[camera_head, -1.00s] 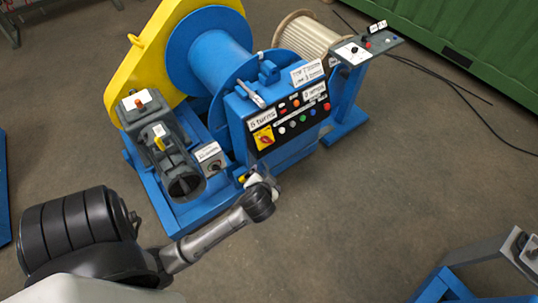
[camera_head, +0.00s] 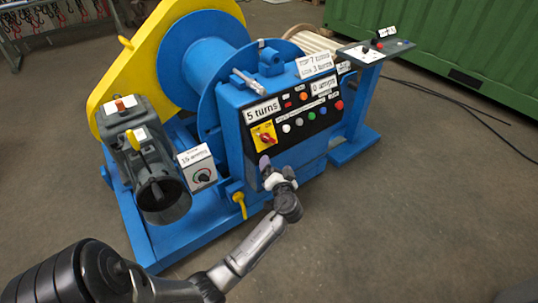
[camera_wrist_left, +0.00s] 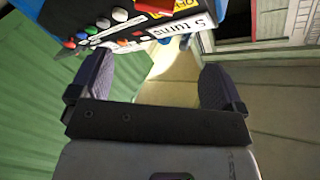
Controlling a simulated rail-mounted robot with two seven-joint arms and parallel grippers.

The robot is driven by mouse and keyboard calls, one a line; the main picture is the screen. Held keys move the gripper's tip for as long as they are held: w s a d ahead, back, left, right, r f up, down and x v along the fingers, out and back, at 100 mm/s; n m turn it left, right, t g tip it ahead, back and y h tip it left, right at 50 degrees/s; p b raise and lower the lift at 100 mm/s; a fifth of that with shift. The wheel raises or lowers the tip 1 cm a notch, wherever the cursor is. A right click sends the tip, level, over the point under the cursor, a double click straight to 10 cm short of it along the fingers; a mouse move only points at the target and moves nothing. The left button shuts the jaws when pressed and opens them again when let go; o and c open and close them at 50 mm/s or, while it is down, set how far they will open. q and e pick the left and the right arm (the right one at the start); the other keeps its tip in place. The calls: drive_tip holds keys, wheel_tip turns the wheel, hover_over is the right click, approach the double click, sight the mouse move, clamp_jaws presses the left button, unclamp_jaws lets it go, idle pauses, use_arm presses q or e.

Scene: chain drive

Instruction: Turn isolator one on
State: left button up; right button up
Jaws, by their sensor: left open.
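A rotary switch with a red handle on a yellow plate (camera_head: 264,136), which looks like the isolator, sits at the left end of the black control panel on the blue cabinet. Its number cannot be read. The red handle looks tilted. My left gripper (camera_head: 270,171) is open and empty just below the switch, in front of the cabinet face. In the left wrist view my left gripper's two fingers (camera_wrist_left: 155,80) are spread apart. There the red handle (camera_wrist_left: 154,7) and part of the yellow plate show at the top edge, beyond the fingertips. My right gripper is not in view.
Several coloured buttons (camera_head: 311,118) sit right of the switch, under white labels. A grey motor (camera_head: 155,165) and a small dial box (camera_head: 200,172) stand to the left. A small console (camera_head: 374,50) stands at the right. The floor in front is clear.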

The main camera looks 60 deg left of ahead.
sight(269, 140)
use_arm(q)
drive_tip(key=shift+y, duration=0.3)
drive_tip(key=b+x, duration=0.1)
drive_tip(key=x, duration=0.3)
drive_tip(key=f+b+x, duration=0.1)
drive_tip(key=b+x, duration=0.1)
drive_tip(key=x, duration=0.2)
drive_tip(key=f+b+x, duration=0.1)
drive_tip(key=b+x, duration=0.1)
drive_tip(key=x, duration=0.3)
drive_tip(key=shift+w+d, duration=0.1)
drive_tip(key=shift+w, duration=0.1)
drive_tip(key=shift+b+x, duration=0.3)
drive_tip(key=shift+x, duration=0.6)
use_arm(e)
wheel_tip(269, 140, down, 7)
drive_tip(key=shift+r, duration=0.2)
use_arm(q)
drive_tip(key=shift+r, duration=0.15)
